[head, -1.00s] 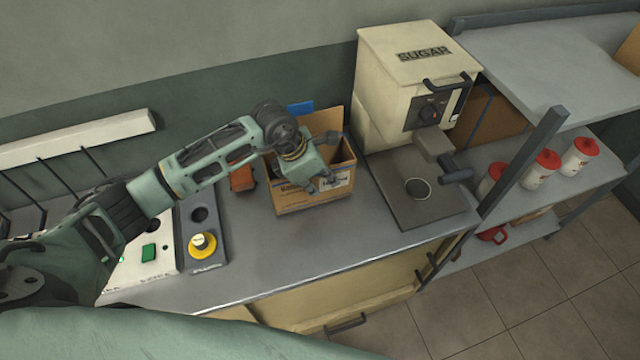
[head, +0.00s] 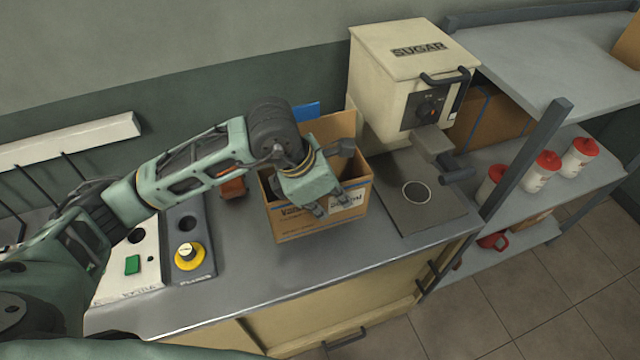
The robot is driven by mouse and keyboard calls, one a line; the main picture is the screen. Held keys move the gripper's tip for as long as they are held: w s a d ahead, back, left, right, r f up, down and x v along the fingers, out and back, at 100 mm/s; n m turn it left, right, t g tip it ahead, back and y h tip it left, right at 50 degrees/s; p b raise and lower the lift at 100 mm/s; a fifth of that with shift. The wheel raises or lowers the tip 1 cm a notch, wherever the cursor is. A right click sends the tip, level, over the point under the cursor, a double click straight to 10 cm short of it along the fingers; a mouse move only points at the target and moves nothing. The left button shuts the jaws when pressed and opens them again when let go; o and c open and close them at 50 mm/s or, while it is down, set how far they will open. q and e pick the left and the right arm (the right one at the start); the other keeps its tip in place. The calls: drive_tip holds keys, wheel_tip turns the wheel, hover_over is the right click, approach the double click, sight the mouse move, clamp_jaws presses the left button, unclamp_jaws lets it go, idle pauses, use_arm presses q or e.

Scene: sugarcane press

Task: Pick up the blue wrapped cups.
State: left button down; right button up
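No blue wrapped cups can be made out for sure. A blue piece (head: 306,112) shows behind the cardboard box's rear edge; I cannot tell what it is. The open-topped box (head: 290,225) appears raised off the counter. My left gripper (head: 332,182) is at the middle of the box's front wall, with fingers outside it and one finger over the opening. It appears to hold that wall, though the contact is partly hidden. Most of the box's inside is hidden. My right gripper is not in view.
The sugar machine (head: 402,95) stands right of the box, above a dark plate (head: 440,207). Red-lidded containers (head: 579,157) stand on the right shelf. The front counter (head: 255,285) is clear.

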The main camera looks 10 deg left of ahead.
use_arm(q)
drive_tip(key=s+d+b, duration=0.2)
drive_tip(key=s+d, duration=0.4)
drive_tip(key=s, duration=0.2)
drive_tip(key=w+r, duration=0.4)
drive_tip(key=w, duration=0.4)
drive_tip(key=w+a+f+p, duration=0.1)
drive_tip(key=a+f, duration=0.1)
drive_tip(key=a, duration=0.1)
drive_tip(key=w+a+f, duration=0.1)
drive_tip(key=a+f, duration=0.1)
drive_tip(key=a, duration=0.2)
drive_tip(key=w+a+f+p, duration=0.1)
drive_tip(key=a+f, duration=0.1)
drive_tip(key=a, duration=0.2)
drive_tip(key=shift+a+f+p, duration=0.1)
drive_tip(key=shift+f+p, duration=0.1)
drive_tip(key=shift+p, duration=0.15)
drive_tip(key=shift+w+a+f, duration=0.1)
drive_tip(key=shift+a+f, duration=0.05)
drive_tip(key=shift+a, duration=0.05)
wheel_tip(320, 180, down, 3)
drive_tip(key=shift+f+p, duration=0.1)
drive_tip(key=shift+p, duration=0.5)
drive_tip(key=shift+f, duration=0.4)
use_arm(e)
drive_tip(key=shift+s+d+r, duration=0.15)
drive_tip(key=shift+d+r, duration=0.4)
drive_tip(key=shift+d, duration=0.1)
